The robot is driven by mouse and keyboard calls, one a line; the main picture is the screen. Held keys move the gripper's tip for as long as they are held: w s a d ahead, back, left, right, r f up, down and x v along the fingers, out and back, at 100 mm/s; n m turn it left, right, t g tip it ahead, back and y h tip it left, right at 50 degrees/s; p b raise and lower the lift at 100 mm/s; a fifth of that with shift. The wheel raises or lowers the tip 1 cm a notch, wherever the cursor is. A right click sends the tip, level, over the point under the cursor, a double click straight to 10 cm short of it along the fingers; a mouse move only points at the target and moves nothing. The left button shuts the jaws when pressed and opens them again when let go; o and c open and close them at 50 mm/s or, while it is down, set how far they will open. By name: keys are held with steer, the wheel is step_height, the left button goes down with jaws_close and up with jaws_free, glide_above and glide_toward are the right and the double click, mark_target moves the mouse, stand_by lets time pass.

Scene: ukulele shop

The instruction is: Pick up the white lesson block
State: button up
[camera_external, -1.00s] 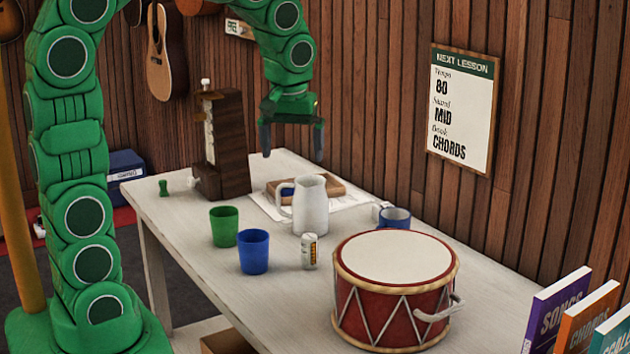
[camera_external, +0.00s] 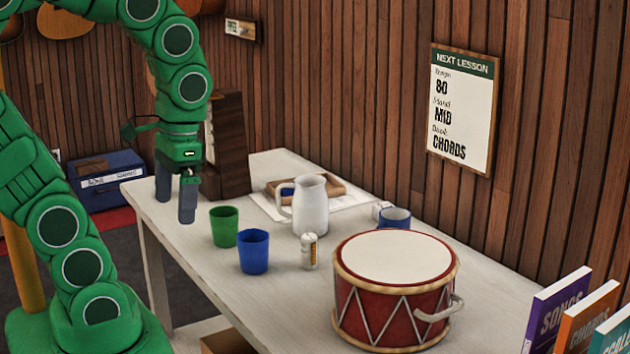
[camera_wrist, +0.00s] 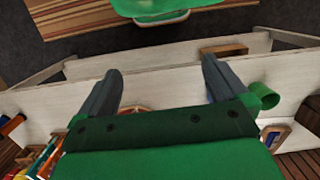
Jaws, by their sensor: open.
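My gripper (camera_external: 175,208) is open and empty, pointing down at the left end of the table, in front of the dark wooden metronome (camera_external: 231,150). I cannot clearly make out a white lesson block. A small whitish piece (camera_external: 379,209) shows at the left of the blue mug (camera_external: 396,217), far from my gripper; I cannot tell if it is a block or part of the mug. My gripper and arm hide the table area left of the metronome.
Books (camera_external: 555,310) stand at right. A blue box (camera_external: 107,180) is on the floor.

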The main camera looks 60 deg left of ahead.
steer(key=shift+s+f, duration=0.1)
steer(key=shift+s, duration=0.4)
steer(key=c, duration=0.3)
